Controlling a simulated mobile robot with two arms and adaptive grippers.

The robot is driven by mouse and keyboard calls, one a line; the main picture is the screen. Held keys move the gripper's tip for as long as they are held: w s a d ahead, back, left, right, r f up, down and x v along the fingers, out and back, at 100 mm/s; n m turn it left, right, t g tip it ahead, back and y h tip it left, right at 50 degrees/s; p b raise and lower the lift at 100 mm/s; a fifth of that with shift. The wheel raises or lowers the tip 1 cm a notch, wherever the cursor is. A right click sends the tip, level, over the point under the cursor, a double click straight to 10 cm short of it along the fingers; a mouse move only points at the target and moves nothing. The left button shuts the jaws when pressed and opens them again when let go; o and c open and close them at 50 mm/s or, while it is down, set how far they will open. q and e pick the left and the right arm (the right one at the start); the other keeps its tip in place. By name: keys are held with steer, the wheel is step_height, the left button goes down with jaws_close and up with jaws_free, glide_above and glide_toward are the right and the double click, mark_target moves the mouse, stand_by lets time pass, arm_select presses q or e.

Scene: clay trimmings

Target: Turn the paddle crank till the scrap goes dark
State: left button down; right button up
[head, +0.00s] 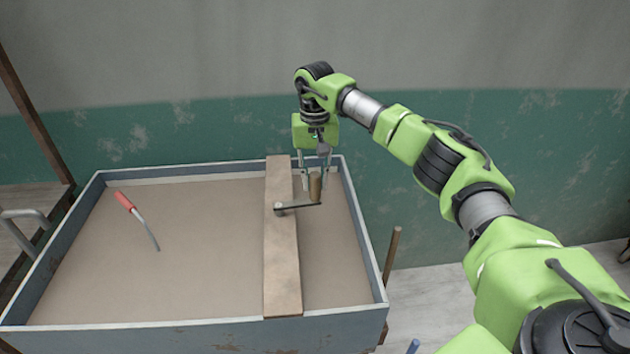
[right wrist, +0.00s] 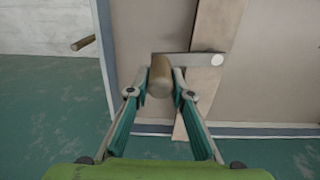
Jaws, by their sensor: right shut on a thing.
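The paddle crank (head: 303,206) is a flat metal arm on a wooden board (head: 282,260) laid across a grey-blue tub. Its pivot is on the board, and the arm points right. A brown upright grip (head: 316,188) stands at its outer end. My right gripper (head: 311,184) comes from above and is shut on this grip. The right wrist view shows the grip (right wrist: 160,76) between both fingers and the crank arm (right wrist: 190,60) running right. The scrap (head: 205,250) is an even, light tan-brown surface in the tub. The paddle is hidden. My left gripper is not seen.
The tub (head: 190,337) has raised walls. A tool with a red handle (head: 124,201) lies on the left part of the scrap. A wooden pole (head: 391,254) rises outside the right wall. A metal rail (head: 22,214) stands at the far left. A wall is close behind.

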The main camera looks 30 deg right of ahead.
steer(key=shift+w+d+r, duration=0.1)
steer(key=shift+w, duration=0.6)
steer(key=shift+w+d+p, duration=0.2)
steer(key=shift+w+p, duration=0.1)
steer(key=shift+w, duration=0.95)
steer(key=o, duration=1.4)
steer(key=shift+o, duration=0.2)
